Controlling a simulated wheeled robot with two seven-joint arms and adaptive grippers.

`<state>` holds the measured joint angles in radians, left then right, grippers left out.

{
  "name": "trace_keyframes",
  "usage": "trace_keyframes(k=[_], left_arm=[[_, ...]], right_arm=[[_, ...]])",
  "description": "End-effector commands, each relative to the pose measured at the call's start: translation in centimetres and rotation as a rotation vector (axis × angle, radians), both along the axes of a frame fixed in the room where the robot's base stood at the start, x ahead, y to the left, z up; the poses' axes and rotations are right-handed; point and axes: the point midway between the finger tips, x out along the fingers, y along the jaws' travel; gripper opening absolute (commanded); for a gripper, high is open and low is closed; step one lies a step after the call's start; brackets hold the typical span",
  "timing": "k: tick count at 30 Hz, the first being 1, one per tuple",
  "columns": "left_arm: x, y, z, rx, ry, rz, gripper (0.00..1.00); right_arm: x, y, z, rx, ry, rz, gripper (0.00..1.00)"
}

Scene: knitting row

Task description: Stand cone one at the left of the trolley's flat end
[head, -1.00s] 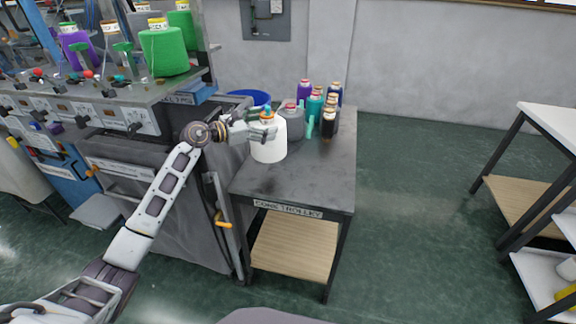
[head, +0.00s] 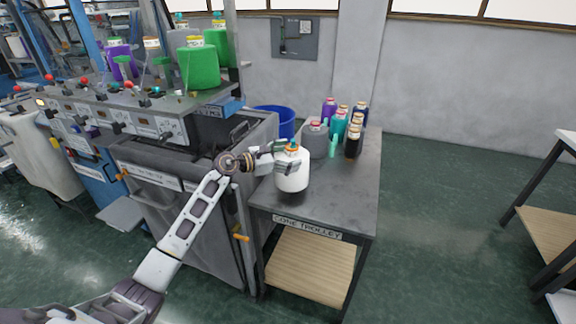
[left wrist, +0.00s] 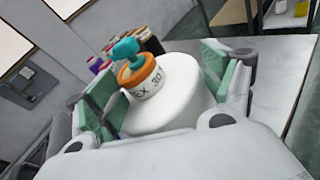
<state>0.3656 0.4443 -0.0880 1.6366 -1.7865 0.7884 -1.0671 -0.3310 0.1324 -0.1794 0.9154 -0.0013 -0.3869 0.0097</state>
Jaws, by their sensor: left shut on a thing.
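A white cone (head: 292,174) with an orange top and a teal tip is at the left side of the cone trolley's dark top (head: 325,199). It looks upright, at or just above the surface; I cannot tell whether it touches. My left gripper (head: 288,152) is shut on its upper part. In the left wrist view the white cone (left wrist: 172,98) sits between the green finger pads, its label partly readable. My right gripper does not show.
A grey cone (head: 316,141) stands just behind the white one. Several purple, teal and dark cones (head: 353,140) crowd the trolley's far end. The trolley's near right top is clear. The knitting machine (head: 150,125) borders the left, and a blue bin (head: 274,121) stands behind.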

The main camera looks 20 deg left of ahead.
Motion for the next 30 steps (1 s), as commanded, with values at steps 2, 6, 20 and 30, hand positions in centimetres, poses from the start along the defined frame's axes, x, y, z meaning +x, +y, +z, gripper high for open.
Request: trace_keyframes(k=[2, 6, 20, 30], left_arm=[[0.0, 0.0, -0.2, -0.003, -0.003, 0.001, 0.14], [0.0, -0.1, -1.5, -0.004, -0.002, 0.000, 0.14], [0.0, 0.0, -3.4, -0.002, -0.004, 0.001, 0.14], [0.0, 0.0, -3.8, -0.001, 0.001, 0.000, 0.90]], right_arm=[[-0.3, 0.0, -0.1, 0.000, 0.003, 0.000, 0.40], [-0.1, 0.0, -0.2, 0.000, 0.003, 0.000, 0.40], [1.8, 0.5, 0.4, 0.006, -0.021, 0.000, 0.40], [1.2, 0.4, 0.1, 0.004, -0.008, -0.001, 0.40]])
